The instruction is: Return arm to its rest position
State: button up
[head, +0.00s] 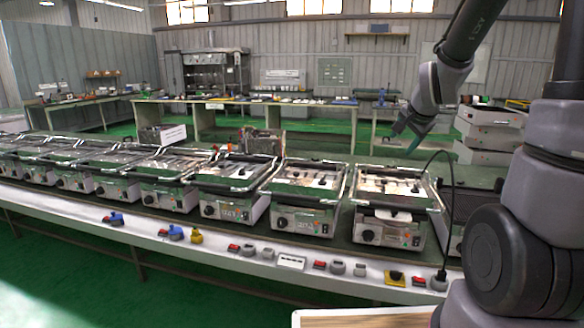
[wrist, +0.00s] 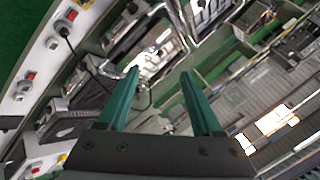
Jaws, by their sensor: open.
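My gripper (head: 406,138) hangs from my arm on the right of the head view, raised above the row of heating units and clear of them. In the wrist view its two green fingers (wrist: 158,78) stand apart with nothing held between them. The nearest heating unit (head: 391,232) stands below the gripper on the bench. It has a steel body, a front dial and an open frame on top. A black cable rises beside it and runs down to a plug (head: 438,281) on the bench's front strip.
The long bench (head: 240,262) carries several similar units in a row to the left. Its white front strip holds switches, sockets and blue and yellow plugs. White stacked boxes (head: 489,134) stand behind on the right. A back table (head: 205,104) holds small items. Air around the gripper looks free.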

jog(key=s+a+r+n, duration=0.2)
jog(key=s+r, duration=0.2)
jog(key=s, duration=0.3)
jog(key=s+a+r+n+g+y, duration=0.1)
jog(key=s+a+r+n, duration=0.1)
jog(key=s, duration=0.6)
jog(key=s+a+r+n+y, duration=0.1)
jog(key=s+r+n, duration=0.3)
jog(key=s+r, duration=0.2)
jog(key=shift+s+a+g, duration=0.3)
jog(key=shift+s+a, duration=0.1)
jog(key=shift+s, duration=0.4)
